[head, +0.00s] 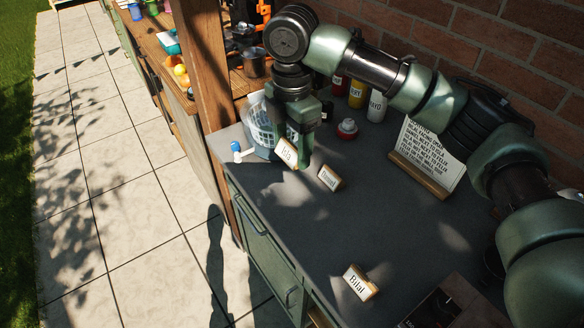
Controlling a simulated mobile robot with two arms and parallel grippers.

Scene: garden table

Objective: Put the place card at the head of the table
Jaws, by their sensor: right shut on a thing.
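My right gripper (303,165) reaches down from above at the far left part of the grey counter. It is shut on a white place card with a wooden base (287,152), which reads something like "Isla". Whether this card touches the counter is hard to tell. A second place card (329,178), its name too small to read surely, stands just right of the gripper. A third place card (358,283) reading "Bilal" stands near the front edge. My left gripper does not show.
A sign on a wooden stand (428,158) leans at the back. Sauce bottles (357,94) and a red-topped jar (347,129) stand behind the gripper. A blue-capped white item (237,150) is at the left corner, beside a wooden post (212,70). The counter's middle (385,225) is clear.

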